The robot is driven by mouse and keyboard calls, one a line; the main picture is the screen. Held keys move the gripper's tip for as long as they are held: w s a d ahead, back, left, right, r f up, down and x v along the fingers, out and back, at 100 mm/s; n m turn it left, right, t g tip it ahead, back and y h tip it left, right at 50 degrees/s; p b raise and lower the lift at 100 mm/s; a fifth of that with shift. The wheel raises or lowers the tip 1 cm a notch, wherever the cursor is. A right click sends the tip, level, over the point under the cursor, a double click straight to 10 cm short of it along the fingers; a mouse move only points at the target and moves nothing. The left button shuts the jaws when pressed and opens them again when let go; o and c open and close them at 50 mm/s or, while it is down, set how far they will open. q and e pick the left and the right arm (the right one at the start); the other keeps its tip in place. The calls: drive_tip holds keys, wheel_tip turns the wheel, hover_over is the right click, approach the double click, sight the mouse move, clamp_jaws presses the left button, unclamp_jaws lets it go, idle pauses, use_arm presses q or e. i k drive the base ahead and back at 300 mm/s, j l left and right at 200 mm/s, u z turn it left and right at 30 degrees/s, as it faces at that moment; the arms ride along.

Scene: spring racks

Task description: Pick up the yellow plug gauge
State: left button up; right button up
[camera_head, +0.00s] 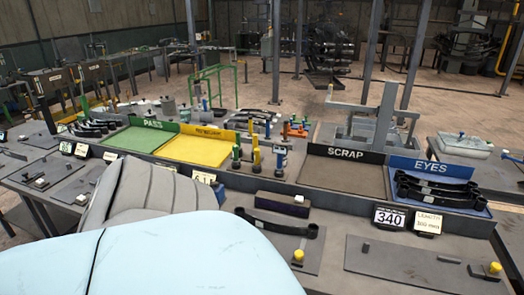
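A slim yellow plug gauge (256,157) stands upright on the bench near the middle of the camera_head view. It stands between a green gauge (237,156) on its left and a blue-topped gauge (280,161) on its right. These stand behind the front ledge, between the yellow tray and the scrap tray. Neither of my grippers shows in this view, so their state is hidden. Part of the bench at lower left is hidden behind large grey and pale blue surfaces close to the camera.
The green PASS tray (140,139), yellow tray (196,150), SCRAP tray (343,173) and blue EYES tray (433,188) line the bench. Dark leaf springs lie in the EYES tray. A dark spring (277,224) lies in front. Yellow knobs (298,255) (494,268) sit on front plates.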

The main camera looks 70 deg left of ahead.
sight(257, 165)
drive_tip(key=k+j+z, duration=0.3)
drive_tip(key=k+j, duration=1.15)
drive_tip(key=j+z, duration=0.05)
drive_tip(key=j, duration=0.05)
